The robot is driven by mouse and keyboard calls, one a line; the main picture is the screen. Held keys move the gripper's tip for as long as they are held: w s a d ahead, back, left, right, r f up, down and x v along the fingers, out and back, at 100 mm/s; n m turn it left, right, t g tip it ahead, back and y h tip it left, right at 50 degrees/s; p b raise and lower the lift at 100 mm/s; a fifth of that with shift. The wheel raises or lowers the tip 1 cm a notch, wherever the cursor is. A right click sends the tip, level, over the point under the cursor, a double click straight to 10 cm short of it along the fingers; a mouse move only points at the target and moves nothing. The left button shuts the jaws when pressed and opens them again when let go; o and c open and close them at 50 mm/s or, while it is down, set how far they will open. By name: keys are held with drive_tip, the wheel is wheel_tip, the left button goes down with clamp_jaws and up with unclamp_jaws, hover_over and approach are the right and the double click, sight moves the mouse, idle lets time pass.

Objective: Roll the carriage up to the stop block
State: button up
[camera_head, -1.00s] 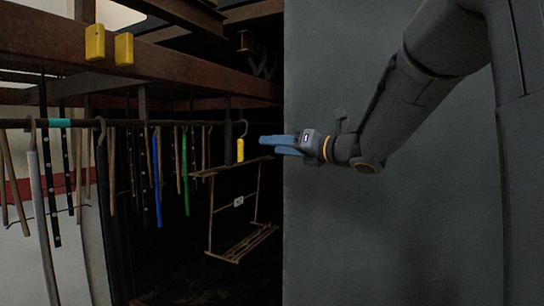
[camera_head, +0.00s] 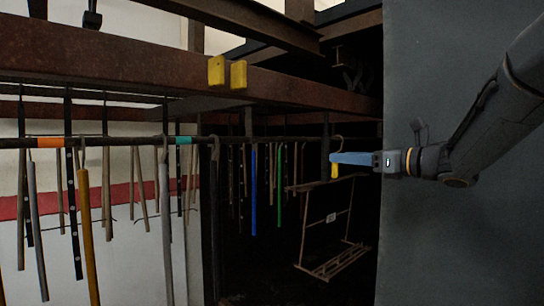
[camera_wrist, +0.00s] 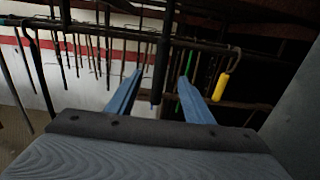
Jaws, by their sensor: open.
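The task's carriage is not clearly identifiable. A hook with a yellow grip (camera_head: 334,171) hangs at the right end of the dark rail (camera_head: 100,142), near a rust-brown hanging frame (camera_head: 322,270) with a white label. It may be the carriage's handle. My gripper (camera_head: 335,158) is open, its blue fingers level with the yellow grip's top in the head view. In the wrist view, the yellow grip (camera_wrist: 221,87) is right of both fingertips (camera_wrist: 160,76), outside the jaws. Two yellow blocks (camera_head: 216,70) (camera_head: 238,75) on the beam may be the stop; I cannot tell.
Several rods and straps hang along the rail, including a blue one (camera_head: 253,190) and a green one (camera_head: 279,185). Orange (camera_head: 50,142) and teal (camera_head: 183,140) bands mark the rail. A rusty beam (camera_head: 120,60) runs above. A grey panel (camera_head: 440,240) stands right.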

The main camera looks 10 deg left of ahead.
sight(326, 156)
drive_tip(key=shift+x, duration=3.55)
clamp_jaws()
